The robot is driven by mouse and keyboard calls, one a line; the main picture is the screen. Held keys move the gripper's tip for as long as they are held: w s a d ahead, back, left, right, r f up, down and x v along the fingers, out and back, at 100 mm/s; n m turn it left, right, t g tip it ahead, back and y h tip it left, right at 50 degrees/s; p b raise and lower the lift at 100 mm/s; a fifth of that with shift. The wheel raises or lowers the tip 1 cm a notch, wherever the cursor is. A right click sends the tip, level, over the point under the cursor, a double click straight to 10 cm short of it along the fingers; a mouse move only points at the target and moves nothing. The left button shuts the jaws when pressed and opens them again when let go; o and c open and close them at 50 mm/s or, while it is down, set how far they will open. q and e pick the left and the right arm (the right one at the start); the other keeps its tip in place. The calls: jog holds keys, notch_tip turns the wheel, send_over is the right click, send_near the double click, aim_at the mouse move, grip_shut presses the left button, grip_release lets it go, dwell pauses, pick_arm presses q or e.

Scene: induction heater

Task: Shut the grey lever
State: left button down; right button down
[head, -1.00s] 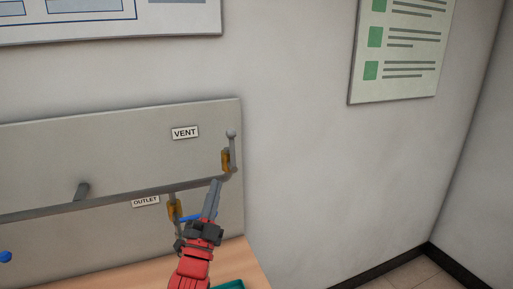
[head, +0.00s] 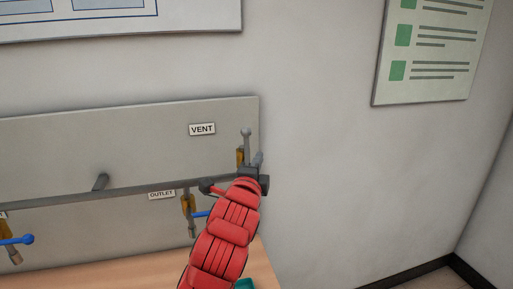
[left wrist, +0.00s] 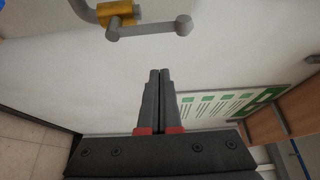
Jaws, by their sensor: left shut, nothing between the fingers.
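The grey lever (head: 246,141) with a ball end stands upright on the brass vent valve (head: 240,157), at the right end of the panel under the VENT label. In the left wrist view the grey lever (left wrist: 152,29) runs sideways from the brass valve body (left wrist: 117,12) to its ball end. My left gripper (head: 259,160) is shut and empty, just to the right of the lever's lower part in the head view. In the left wrist view its fingertips (left wrist: 161,73) are together, apart from the lever. Part of the valve is hidden behind the gripper. My right gripper is not in view.
A grey pipe (head: 130,188) runs along the panel (head: 60,140). An outlet valve (head: 188,204) with a blue handle is below left, and another blue handle (head: 18,240) is farther left. A wooden top (head: 110,276) lies below.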

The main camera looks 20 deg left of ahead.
aim_at(246, 147)
pick_arm(q)
jog(key=shift+w, duration=0.1)
jog(key=w+a+p, duration=0.4)
jog(key=w+p, duration=0.2)
jog(key=shift+w+p, duration=0.35)
jog(key=shift+w, duration=0.05)
dwell(0.4)
dwell(0.3)
